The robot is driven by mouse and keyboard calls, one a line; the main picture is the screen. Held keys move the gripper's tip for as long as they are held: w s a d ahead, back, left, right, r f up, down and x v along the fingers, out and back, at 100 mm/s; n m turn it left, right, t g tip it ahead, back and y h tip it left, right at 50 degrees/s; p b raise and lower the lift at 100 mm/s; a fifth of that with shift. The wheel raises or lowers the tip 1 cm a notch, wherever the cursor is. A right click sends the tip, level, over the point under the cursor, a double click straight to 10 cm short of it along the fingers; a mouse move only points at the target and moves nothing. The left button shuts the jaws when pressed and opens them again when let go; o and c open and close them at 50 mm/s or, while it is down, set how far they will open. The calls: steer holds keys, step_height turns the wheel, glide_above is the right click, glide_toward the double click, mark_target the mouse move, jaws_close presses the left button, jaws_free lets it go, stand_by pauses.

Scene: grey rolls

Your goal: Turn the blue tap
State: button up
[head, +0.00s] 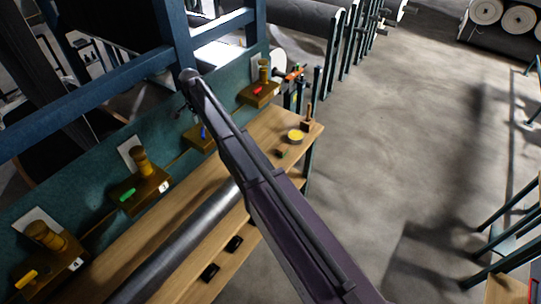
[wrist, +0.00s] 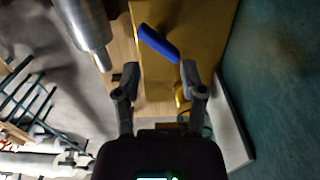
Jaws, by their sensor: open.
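The blue tap handle (wrist: 158,43) lies at a slant across the top middle of the wrist view, over its brown block (wrist: 200,25). My gripper (wrist: 158,76) is open, with its two fingers apart and nothing seen between them. The handle is just ahead of the fingertips; its right end is close to the right fingertip, and I cannot tell if they touch. In the head view the blue handle (head: 203,132) shows small beside my arm. My arm hides most of that tap, and my gripper is mostly hidden there.
Taps with green (head: 127,195), yellow (head: 27,278) and red (head: 258,90) handles sit along the same teal wall panel (head: 85,170). A wooden bench (head: 160,210) runs below, with a yellow-topped round tin (head: 295,136) at its far end. A metal roller (head: 190,240) lies along it.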

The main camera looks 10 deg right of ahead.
mark_target(202, 131)
steer(key=shift+r+p, duration=4.5)
steer(key=shift+r, duration=0.3)
steer(key=s+d+f+n+b, duration=0.3)
steer(key=s+d+f+b, duration=0.4)
steer(key=d, duration=0.5)
steer(key=s+d+f+n+b, duration=0.3)
steer(key=s+d+f+b, duration=0.3)
steer(key=s+d, duration=0.6)
steer(key=shift+s+d+f+b, duration=0.15)
steer(key=shift+s+f+b, duration=0.15)
steer(key=shift+f+b, duration=0.1)
steer(key=s+d+f+n+b, duration=0.2)
steer(key=s+d+f+b, duration=0.3)
steer(key=s, duration=0.5)
steer(key=shift+s+d+f+n+b, duration=0.15)
steer(key=shift+d+f+n+b, duration=0.2)
steer(key=shift+d, duration=0.5)
